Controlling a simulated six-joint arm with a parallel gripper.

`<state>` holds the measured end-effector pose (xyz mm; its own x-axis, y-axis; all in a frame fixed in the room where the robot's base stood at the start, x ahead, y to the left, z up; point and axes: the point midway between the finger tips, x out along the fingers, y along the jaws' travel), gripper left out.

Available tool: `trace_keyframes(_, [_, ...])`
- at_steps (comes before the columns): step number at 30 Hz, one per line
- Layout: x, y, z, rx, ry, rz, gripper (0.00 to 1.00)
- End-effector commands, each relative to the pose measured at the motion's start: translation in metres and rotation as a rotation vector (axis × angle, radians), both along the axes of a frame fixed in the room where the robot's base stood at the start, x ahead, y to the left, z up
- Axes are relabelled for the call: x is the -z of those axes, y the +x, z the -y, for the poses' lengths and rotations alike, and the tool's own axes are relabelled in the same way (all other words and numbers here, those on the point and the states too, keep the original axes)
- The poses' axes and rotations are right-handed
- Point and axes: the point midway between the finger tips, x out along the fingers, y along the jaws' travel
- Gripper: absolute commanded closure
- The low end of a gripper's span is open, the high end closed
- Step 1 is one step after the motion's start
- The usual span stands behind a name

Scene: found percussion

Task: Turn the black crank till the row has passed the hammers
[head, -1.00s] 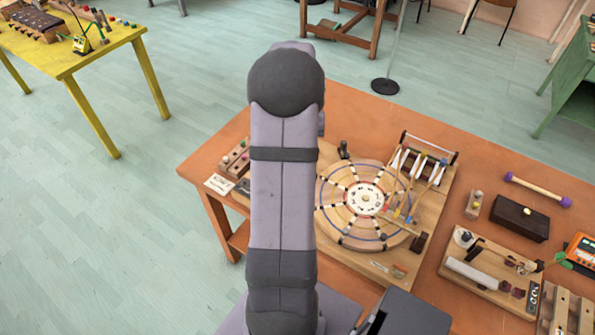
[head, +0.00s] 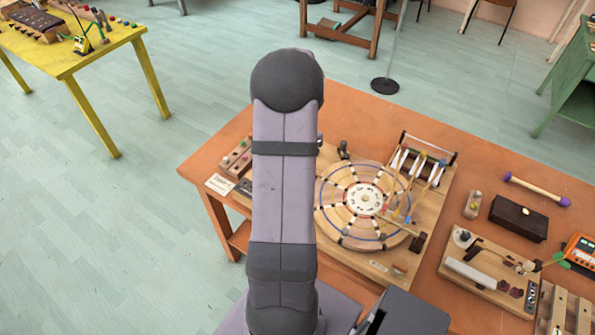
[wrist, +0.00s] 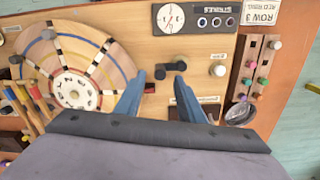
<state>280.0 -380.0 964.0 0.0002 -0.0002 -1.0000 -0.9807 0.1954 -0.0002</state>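The black crank (wrist: 170,69) shows in the wrist view on the wooden board, a short dark arm with round ends, to the right of the disc. My gripper (wrist: 160,80) is open, its two blue fingers apart and the crank just beyond and between their tips. I cannot tell whether either finger touches it. The round wooden disc (head: 343,217) carries coloured rings and dark-and-light spokes around a white hub (head: 365,199). The hammers (head: 410,190), with coloured heads, reach over its right side. In the head view my arm hides the gripper and crank.
A STRIKES panel (wrist: 196,19) and a card reading ROW 3 RED RING (wrist: 262,12) lie near the crank. A white knob (wrist: 218,70) and a peg board (wrist: 262,70) stand to its right. A dark box (head: 519,218) and mallet (head: 538,189) lie farther right on the table.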

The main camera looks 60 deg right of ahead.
Motion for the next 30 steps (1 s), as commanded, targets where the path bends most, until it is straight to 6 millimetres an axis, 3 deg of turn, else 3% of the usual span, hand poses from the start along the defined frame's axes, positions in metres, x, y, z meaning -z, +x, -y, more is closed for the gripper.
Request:
trace_keyframes(10, [0.04, 0.0, -0.001, -0.001, 0.002, -0.002, 0.64])
trace_keyframes(23, [0.048, 0.0, 0.0, -0.001, 0.0, 0.0, 0.64])
trace_keyframes(27, [0.048, 0.0, 0.0, -0.001, 0.0, 0.0, 0.98])
trace_keyframes(30, [0.048, 0.0, 0.0, -0.001, 0.0, 0.0, 1.0])
